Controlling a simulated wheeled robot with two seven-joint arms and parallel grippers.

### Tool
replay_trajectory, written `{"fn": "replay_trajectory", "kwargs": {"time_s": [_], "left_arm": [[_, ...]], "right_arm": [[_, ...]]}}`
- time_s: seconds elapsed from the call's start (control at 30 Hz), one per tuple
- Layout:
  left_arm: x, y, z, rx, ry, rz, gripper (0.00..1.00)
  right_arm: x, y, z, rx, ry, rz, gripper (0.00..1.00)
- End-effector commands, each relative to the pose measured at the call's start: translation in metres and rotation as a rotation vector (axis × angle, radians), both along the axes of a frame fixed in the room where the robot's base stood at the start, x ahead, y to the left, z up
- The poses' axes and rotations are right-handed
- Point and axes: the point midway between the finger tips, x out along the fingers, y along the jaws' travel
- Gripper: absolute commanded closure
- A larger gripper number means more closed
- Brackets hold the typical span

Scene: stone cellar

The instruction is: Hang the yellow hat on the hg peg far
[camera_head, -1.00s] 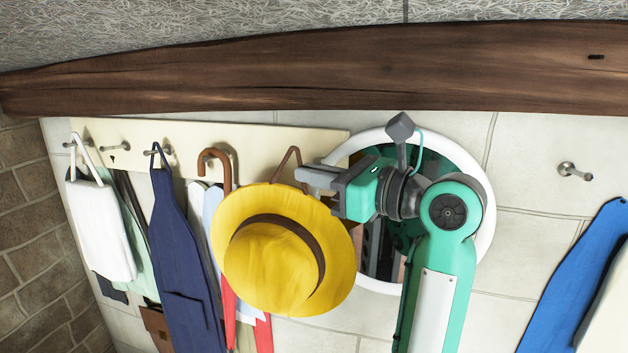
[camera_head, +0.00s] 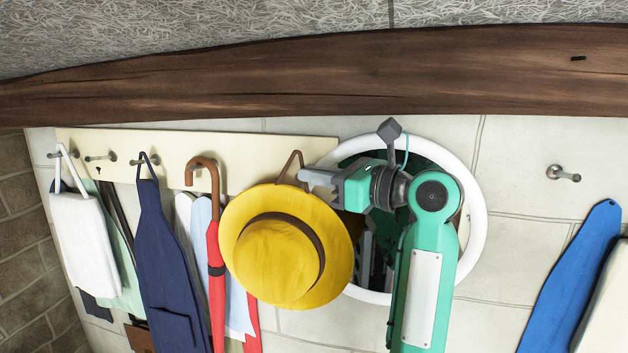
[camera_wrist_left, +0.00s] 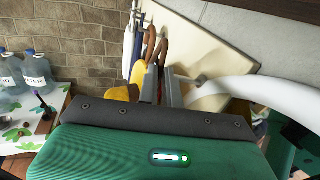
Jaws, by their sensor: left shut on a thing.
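The yellow hat (camera_head: 277,262) has a dark brown band and a brown loop (camera_head: 290,166) at its top. It hangs in front of the cream peg board's right end. My left gripper (camera_head: 306,176) is shut on the hat by its loop, at the hat's upper right. In the left wrist view, the fingers (camera_wrist_left: 161,85) are beside the brown loop, with part of the yellow hat (camera_wrist_left: 122,94) to their left. A metal peg (camera_wrist_left: 190,80) shows right of the fingers there. Whether the loop touches any peg cannot be told. My right gripper is not in view.
The cream peg board (camera_head: 240,150) carries a white bag (camera_head: 90,235), a navy apron (camera_head: 165,250) and a red umbrella (camera_head: 214,260). A round white-framed mirror (camera_head: 478,215) is behind my arm. A lone bare peg (camera_head: 563,173) is on the right wall, above a blue cloth (camera_head: 570,280).

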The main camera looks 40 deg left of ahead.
Motion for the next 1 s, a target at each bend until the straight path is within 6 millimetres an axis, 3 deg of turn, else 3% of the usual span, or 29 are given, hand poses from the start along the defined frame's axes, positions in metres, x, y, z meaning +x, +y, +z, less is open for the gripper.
{"fn": "replay_trajectory", "kwargs": {"time_s": [0.5,0.73,1.0], "left_arm": [[0.032,0.017,-0.007,0.001,0.002,0.0,1.0],[0.037,0.02,-0.023,0.001,-0.001,0.0,1.0],[0.039,0.021,-0.029,0.0,-0.001,0.0,1.0]], "right_arm": [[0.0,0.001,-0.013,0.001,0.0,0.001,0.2],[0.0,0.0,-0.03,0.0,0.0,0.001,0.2],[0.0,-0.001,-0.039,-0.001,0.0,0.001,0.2]]}}
